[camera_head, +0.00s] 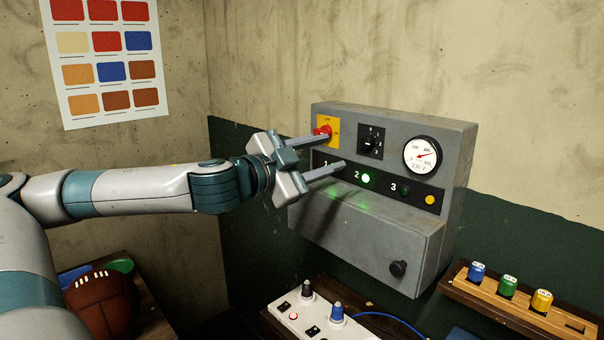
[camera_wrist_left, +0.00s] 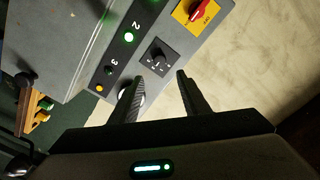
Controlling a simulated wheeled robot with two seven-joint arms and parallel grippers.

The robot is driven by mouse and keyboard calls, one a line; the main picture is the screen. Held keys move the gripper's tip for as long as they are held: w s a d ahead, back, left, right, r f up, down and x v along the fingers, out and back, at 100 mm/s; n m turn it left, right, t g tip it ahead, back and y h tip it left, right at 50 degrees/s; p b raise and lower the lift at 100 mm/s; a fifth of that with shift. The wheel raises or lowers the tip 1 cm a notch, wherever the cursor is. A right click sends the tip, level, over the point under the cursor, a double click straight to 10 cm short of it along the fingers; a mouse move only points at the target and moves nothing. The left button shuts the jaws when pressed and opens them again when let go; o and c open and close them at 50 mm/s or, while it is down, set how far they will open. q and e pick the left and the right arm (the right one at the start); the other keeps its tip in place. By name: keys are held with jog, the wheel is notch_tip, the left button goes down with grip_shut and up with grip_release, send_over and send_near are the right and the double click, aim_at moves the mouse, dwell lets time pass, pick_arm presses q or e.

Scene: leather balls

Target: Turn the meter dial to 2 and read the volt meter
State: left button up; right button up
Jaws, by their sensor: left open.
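The grey control box (camera_head: 385,230) on the wall carries the small black meter dial (camera_head: 371,141), which also shows in the left wrist view (camera_wrist_left: 158,57). The dial's exact pointer setting is too small to read. The round white volt meter (camera_head: 422,155) is right of the dial. My left gripper (camera_head: 336,150) is open and empty in front of the box, left of the dial in the head view. In the left wrist view the dial lies just beyond the open fingertips (camera_wrist_left: 160,76), and one finger partly covers the meter.
A red switch on a yellow plate (camera_head: 328,121) is close to my upper finger. Green lamp 2 (camera_head: 366,178) is lit; lamp 3 (camera_head: 404,190) looks dark. A black knob (camera_head: 398,268) sticks out below. A white socket strip (camera_head: 312,315) and wooden rack (camera_head: 520,310) are lower.

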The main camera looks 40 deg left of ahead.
pick_arm(q)
jog(key=shift+s+a+b, duration=0.2)
jog(key=shift+s+b, duration=1.9)
jog(key=shift+s, duration=0.85)
jog(key=shift+w, duration=0.1)
